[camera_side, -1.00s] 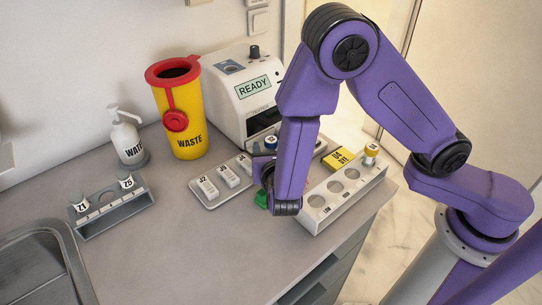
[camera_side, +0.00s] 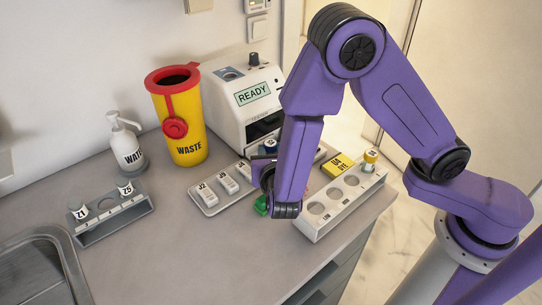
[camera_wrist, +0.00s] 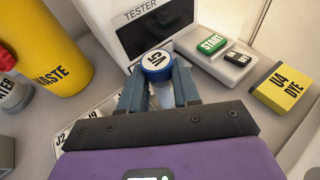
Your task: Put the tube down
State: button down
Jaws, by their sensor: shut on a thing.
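A tube with a blue cap and a white label disc (camera_wrist: 156,62) is between the two fingers of my gripper (camera_wrist: 158,84) in the wrist view. My gripper is shut on it. The tube stands in front of the tester's dark opening. Its lower body is hidden by the fingers and the cap. In the side view the blue cap (camera_side: 270,146) shows just left of my purple forearm, above the card tray. My gripper (camera_side: 266,172) is mostly hidden there by the forearm. I cannot tell whether the tube touches anything below.
The white tester (camera_side: 243,108) reads READY. A yellow waste bin (camera_side: 183,130), a tray with labelled cards (camera_side: 209,208) and a white rack (camera_side: 327,220) with a yellow-capped tube (camera_side: 370,157) stand around. A START pad (camera_wrist: 226,62) and U4 DYE box (camera_wrist: 284,88) lie right. The counter's front is clear.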

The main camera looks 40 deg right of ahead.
notch_tip(320, 180, up, 2)
jog(key=shift+r, duration=0.1)
jog(key=shift+s+d+r, duration=2.75)
jog(key=shift+s+r, duration=2.05)
jog(key=shift+s, duration=1.65)
jog(key=w+r, duration=1.5)
jog(key=w, duration=0.3)
jog(key=w+a+f, duration=0.1)
jog(key=w+f, duration=0.2)
jog(key=w, duration=0.1)
jog(key=w+f, duration=0.3)
jog(key=w, duration=0.1)
jog(key=w+a+f, duration=0.1)
jog(key=w+f, duration=0.2)
jog(key=w, duration=0.1)
jog(key=shift+w+a+f, duration=0.1)
jog(key=shift+w+a, duration=0.25)
jog(key=shift+w, duration=0.05)
jog(key=shift+w+a+f, duration=0.1)
jog(key=shift+w+f, duration=0.05)
jog(key=shift+f, duration=0.8)
jog(key=shift+w+f, duration=0.1)
jog(key=shift+f, duration=0.8)
